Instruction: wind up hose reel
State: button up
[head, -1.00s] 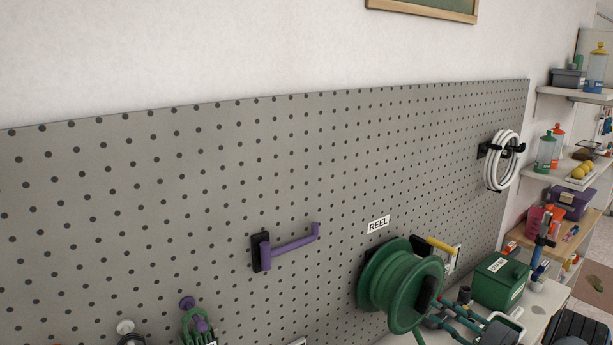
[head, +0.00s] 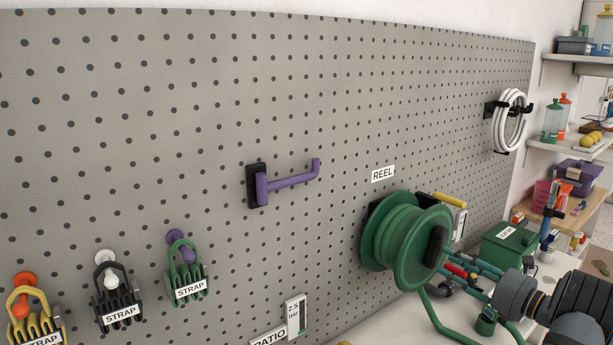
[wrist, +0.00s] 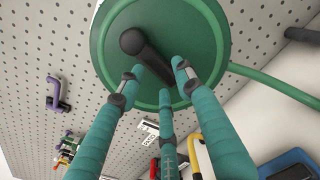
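The green hose reel (head: 395,240) is mounted on the pegboard under a "REEL" label (head: 382,174). Its round green face fills the top of the wrist view (wrist: 205,30). A black crank handle (wrist: 150,55) is on that face, and it also shows in the head view (head: 436,250). The green hose (head: 440,318) hangs from the reel's underside and runs to the lower right. My gripper (wrist: 161,78) has teal fingers spread apart in front of the reel face, close around the lower end of the handle. I cannot tell whether they touch it.
A purple hook (head: 285,182) juts from the pegboard at left. Several labelled straps (head: 118,305) hang at lower left. A green box (head: 508,245) stands on the counter right of the reel. A coiled white hose (head: 508,122) hangs farther right, beside shelves.

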jog(key=shift+w+a, duration=0.1)
jog(key=shift+w+a, duration=0.35)
jog(key=shift+w, duration=0.1)
grip_shut()
dwell(0.5)
dwell(0.6)
